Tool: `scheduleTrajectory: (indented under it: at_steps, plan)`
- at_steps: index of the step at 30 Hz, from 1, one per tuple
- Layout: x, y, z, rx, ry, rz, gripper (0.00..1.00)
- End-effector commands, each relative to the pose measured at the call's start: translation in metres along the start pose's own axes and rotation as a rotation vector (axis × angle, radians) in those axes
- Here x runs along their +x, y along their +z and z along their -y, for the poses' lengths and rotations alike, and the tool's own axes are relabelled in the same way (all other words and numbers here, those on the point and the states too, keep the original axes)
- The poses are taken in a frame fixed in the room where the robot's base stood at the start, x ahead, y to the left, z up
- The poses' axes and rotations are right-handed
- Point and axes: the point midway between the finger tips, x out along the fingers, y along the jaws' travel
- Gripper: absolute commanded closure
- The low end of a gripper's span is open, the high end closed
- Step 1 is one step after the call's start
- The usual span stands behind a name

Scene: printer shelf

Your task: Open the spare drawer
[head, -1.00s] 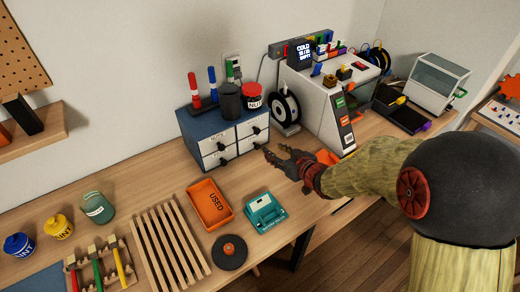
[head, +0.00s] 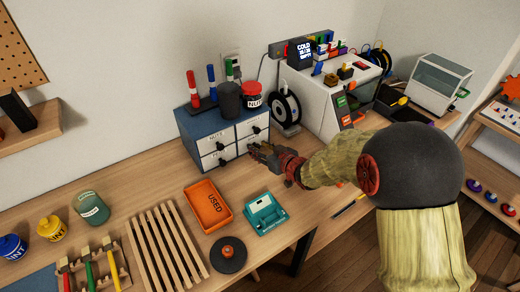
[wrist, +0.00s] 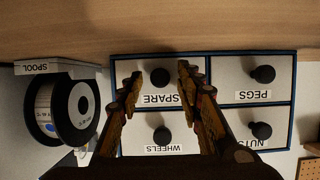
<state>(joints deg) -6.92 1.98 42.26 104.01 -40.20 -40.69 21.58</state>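The spare drawer (wrist: 140,68) has a white front with a dark round knob (wrist: 160,77) and a SPARE label, upside down in the wrist view. It looks shut, flush with its neighbours in the blue cabinet (head: 185,123). In the head view it is the lower right drawer, partly hidden by my gripper (head: 255,150). In the wrist view my gripper (wrist: 160,73) is open, its fingertips apart on either side of the knob. I see gaps between both fingers and the knob; whether the tips reach its depth I cannot tell.
The WHEELS (wrist: 155,130), PEGS (wrist: 262,72) and NUTS (wrist: 260,130) drawers surround it. A black spool (head: 287,107) stands to the cabinet's right. An orange USED tray (head: 208,204) and a teal device (head: 265,213) lie in front. Bench between them and the cabinet is clear.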

Motion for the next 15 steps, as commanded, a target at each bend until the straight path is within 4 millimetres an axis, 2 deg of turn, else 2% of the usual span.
scheduleTrajectory:
  at_steps: [2,15]
  plan:
    - [-0.0002,-0.0003,0.0,0.0,0.0,0.0,0.64]
    - [-0.0004,-0.0001,0.0001,0.0,0.0,0.0,0.89]
